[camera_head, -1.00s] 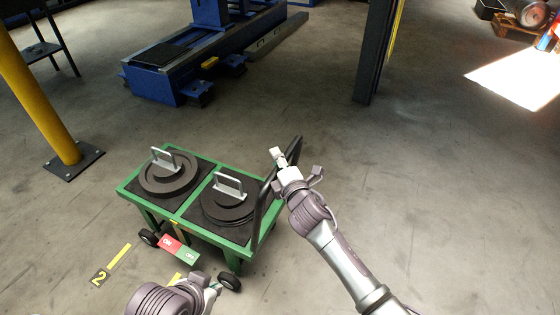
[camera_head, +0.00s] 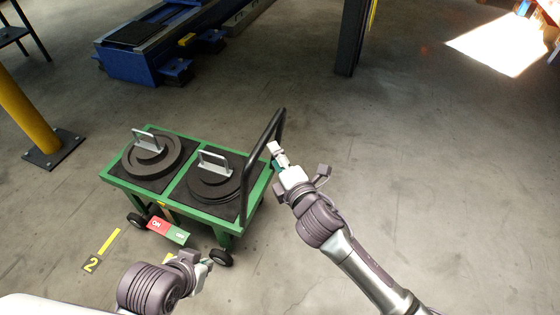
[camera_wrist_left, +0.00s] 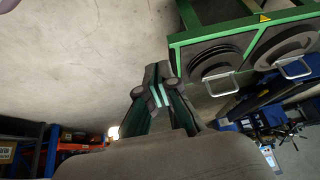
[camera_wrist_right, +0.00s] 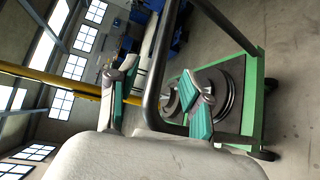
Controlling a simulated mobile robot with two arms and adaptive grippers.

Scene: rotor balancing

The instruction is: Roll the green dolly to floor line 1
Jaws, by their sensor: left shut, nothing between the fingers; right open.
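The green dolly (camera_head: 172,202) stands on the floor at the left middle of the head view, with a black push handle (camera_head: 279,125) at its right end. It bears two dark disc stacks with grey grips, a left one (camera_head: 168,165) and a right one (camera_head: 222,188). My right gripper (camera_head: 276,152) is open beside the handle. In the right wrist view, the handle bar (camera_wrist_right: 152,95) passes between the spread fingers, without clear contact. My left gripper (camera_head: 208,263) is shut and empty near the dolly's front wheel; its closed fingertips show in the left wrist view (camera_wrist_left: 158,88). Floor line 1 is not recognizable.
A yellow floor line with a "2" plate (camera_head: 91,265) lies left of the dolly's front. A red and green ON sign (camera_head: 167,230) is on the dolly's near side. A yellow post (camera_head: 30,120), a blue machine (camera_head: 135,62) and a dark column (camera_head: 352,40) stand around. Floor to the right is clear.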

